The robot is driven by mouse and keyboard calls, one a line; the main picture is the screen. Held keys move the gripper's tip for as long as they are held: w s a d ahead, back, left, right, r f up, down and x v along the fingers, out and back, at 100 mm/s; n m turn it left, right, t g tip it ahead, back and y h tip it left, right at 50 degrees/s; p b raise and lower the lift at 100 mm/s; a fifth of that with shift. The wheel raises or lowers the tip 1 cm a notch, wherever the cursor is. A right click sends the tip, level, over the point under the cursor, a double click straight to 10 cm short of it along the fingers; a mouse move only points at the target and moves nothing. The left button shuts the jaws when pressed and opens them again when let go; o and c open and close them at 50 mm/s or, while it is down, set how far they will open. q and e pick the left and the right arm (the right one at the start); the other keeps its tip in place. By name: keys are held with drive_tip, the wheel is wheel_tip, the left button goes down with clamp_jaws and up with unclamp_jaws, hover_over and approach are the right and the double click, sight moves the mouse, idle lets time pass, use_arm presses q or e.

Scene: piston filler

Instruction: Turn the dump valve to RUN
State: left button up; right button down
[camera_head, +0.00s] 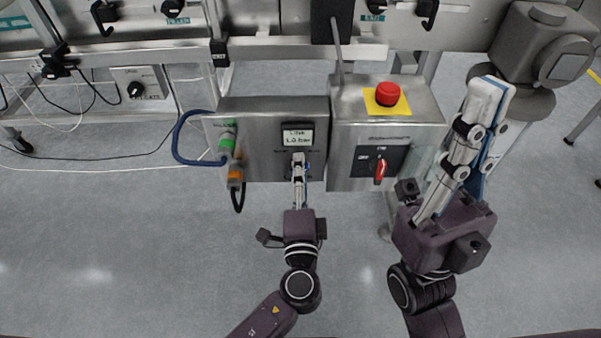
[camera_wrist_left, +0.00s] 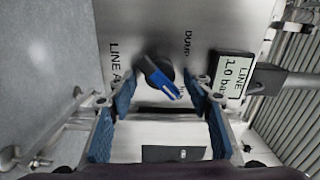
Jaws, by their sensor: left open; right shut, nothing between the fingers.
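No RUN marking is readable. My left gripper (camera_wrist_left: 168,98) is open, with its blue-padded fingers on either side of the lever's end; contact cannot be told. In the head view my left gripper (camera_head: 299,160) largely hides the valve. My right gripper (camera_head: 490,88) is shut and empty at the right.
A line pressure display (camera_head: 297,137) reading 1.0 bar sits beside the valve. To the right is a steel box (camera_head: 345,135) with a red emergency button (camera_head: 387,94) and a red rotary switch (camera_head: 380,171). A blue hose (camera_head: 178,142) loops at the left.

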use_arm(q)
drive_tip(key=s, duration=1.2)
